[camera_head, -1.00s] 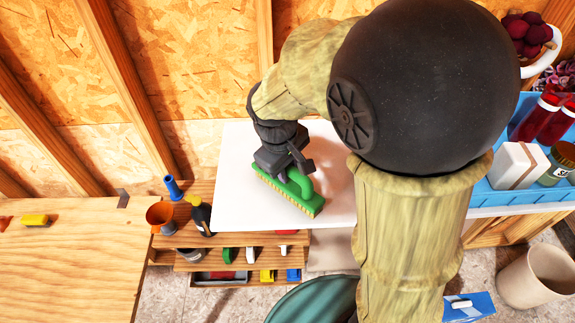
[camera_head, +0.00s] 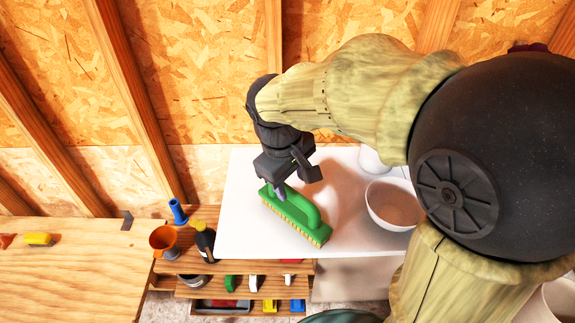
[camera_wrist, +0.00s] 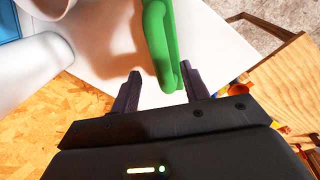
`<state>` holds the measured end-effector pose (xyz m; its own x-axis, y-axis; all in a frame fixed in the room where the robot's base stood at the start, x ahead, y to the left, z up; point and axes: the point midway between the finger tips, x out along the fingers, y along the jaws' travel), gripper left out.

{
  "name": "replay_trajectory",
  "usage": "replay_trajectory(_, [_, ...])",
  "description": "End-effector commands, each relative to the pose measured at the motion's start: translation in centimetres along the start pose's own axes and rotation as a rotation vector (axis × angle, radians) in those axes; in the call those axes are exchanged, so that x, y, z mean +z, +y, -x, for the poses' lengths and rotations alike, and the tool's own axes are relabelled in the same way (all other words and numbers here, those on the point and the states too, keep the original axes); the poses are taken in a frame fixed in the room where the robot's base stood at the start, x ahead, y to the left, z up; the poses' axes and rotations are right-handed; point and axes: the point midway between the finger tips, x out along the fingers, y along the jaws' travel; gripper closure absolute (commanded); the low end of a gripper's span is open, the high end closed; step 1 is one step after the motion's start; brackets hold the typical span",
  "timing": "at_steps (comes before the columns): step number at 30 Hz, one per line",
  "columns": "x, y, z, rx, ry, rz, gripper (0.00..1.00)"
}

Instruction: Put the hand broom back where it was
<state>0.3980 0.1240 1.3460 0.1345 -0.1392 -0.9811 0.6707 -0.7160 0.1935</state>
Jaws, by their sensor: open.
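The green hand broom (camera_head: 312,222) with pale yellow bristles lies bristles down on the white tabletop (camera_head: 245,225), near its front left part. Its raised green loop handle faces up. My gripper (camera_head: 297,184) is open and sits at the broom's far left end, just above or beside it; the exact gap is hard to tell. In the wrist view, the green handle (camera_wrist: 160,40) shows ahead of the two open fingers (camera_wrist: 160,88), and neither finger is seen clamping it.
A white bowl (camera_head: 392,222) stands right of the broom. An orange funnel (camera_head: 164,240), a blue object (camera_head: 177,211) and a dark bottle (camera_head: 204,241) stand on the wooden shelf unit at left. A wooden workbench (camera_head: 70,270) lies further left.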

Motion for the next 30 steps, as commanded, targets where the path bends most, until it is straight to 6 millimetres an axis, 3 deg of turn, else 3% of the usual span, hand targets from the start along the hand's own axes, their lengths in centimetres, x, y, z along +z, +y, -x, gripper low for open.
replay_trajectory(6, [-0.1, 0.0, 4.0, 0.001, 0.004, 0.000, 0.54])
replay_trajectory(10, [-0.1, 0.0, 5.5, 0.000, 0.001, -0.001, 0.54])
replay_trajectory(30, [0.0, 0.0, 5.8, 0.000, -0.001, -0.002, 0.54])
